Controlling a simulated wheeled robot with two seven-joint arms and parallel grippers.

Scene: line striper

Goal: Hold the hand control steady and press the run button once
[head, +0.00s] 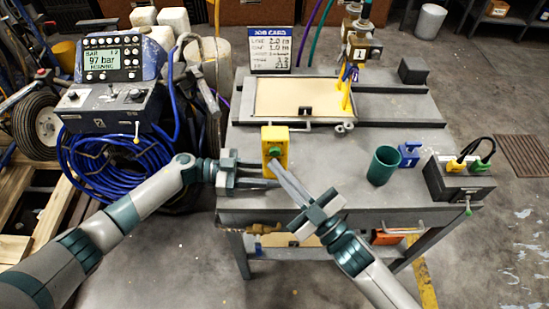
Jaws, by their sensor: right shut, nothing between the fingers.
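The yellow hand control (283,137) stands upright near the front edge of the grey bench, with a green button (275,152) on its face. My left gripper (262,172) comes in from the left. Its fingers are apart at the lower part of the hand control, one running behind it and one in front, and appear closed on it. My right gripper (276,167) is shut and empty. Its fingertips are at the front of the hand control, just below the green button. I cannot tell if they touch it. The fingers hide part of the control's lower face.
A green cup (383,166), a blue block (409,153) and a grey box (459,181) with yellow and green plugs stand to the right on the bench (330,205). A framed tray (290,98) and a job card (283,50) are behind. A console (110,108) stands at left.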

